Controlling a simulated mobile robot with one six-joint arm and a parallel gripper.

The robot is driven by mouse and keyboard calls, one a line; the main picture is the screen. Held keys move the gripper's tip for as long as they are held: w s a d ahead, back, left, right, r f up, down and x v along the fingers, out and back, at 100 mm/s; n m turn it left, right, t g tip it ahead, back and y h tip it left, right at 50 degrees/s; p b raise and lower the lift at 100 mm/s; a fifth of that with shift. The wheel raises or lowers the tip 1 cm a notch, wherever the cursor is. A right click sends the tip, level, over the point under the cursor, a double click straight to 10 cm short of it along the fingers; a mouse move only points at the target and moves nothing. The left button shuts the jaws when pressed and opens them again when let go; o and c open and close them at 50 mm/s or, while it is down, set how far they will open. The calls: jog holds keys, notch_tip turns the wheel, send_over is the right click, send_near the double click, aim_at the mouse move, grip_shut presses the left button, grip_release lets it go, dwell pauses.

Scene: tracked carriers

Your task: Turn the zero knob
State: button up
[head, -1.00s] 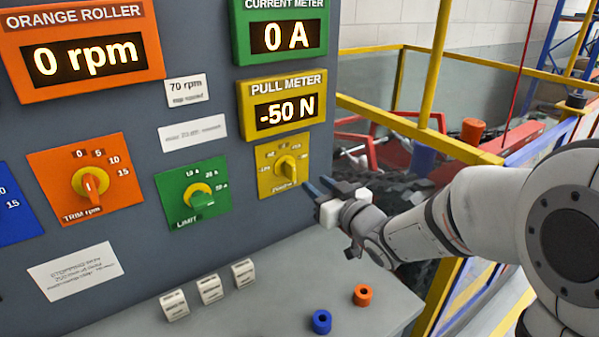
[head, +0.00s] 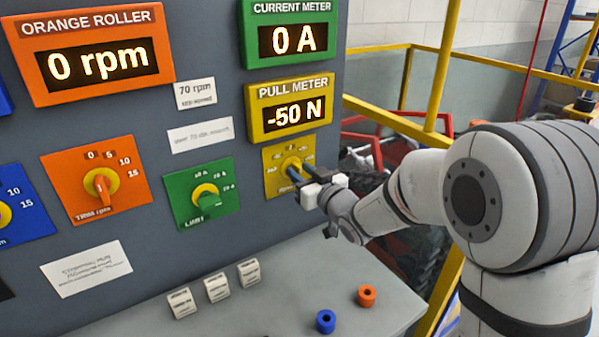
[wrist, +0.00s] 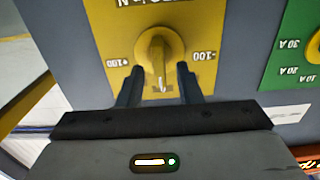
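The zero knob is the yellow knob (wrist: 158,52) on the yellow plate (wrist: 112,30) below the pull meter (head: 289,105), which reads -50 N. In the wrist view its pointer bar stands upright, with scale marks of 100 on either side. My gripper (wrist: 160,84) is open, its two dark fingers apart just in front of the knob, one on each side of the pointer's line. I see no clear contact. In the head view my gripper (head: 292,177) covers most of the knob.
The ledge below carries several small white labels, a blue ring (head: 325,321) and an orange ring (head: 367,296). Yellow railing stands at the right.

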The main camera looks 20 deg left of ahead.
grip_shut()
jog(key=shift+a, duration=0.15)
jog(key=shift+w, duration=0.1)
jog(key=shift+f+m+b, duration=0.2)
jog(key=shift+m+b, duration=0.15)
jog(key=shift+m, duration=0.55)
jog(key=shift+w+d+f+m+b, duration=0.1)
jog(key=shift+d+m, duration=0.05)
jog(key=shift+m, duration=0.9)
jog(key=shift+w+d+m+b, duration=0.1)
jog(key=shift+m, duration=0.9)
jog(key=shift+w+d+f+m+b, duration=0.1)
jog(key=shift+d+m, duration=0.05)
jog(key=shift+m, duration=0.9)
